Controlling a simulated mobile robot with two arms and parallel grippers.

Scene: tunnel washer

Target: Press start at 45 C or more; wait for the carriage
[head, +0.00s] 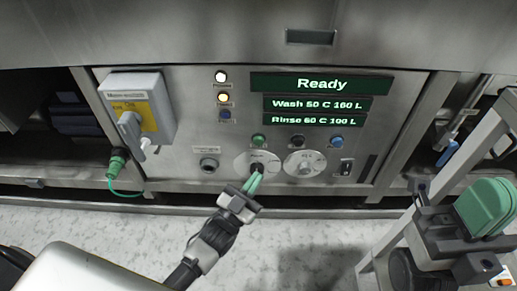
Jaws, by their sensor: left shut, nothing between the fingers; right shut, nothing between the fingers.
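The control panel (385,100) faces me. Its top display (336,84) reads "Ready". The wash display (317,104) seems to read 50 C 160 L, and the rinse display (316,120) 60 C 100 L. Below are a green button (258,140), a black button (297,141) and a blue button (336,142); their labels are unreadable. My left gripper (252,184) is shut, its green fingertips at the lower part of the left dial (243,161), below the green button; contact is unclear. My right gripper (485,205) is shut at the right, away from the panel. No carriage is recognizable.
A grey box (155,88) with a rotary handle (130,127) stands out at left. A green plug (117,163) with a looped cable hangs below it. Two upper lamps (222,87) are lit. A right dial (305,163) and a small switch (346,167) sit nearby. A grey frame (455,130) stands at right.

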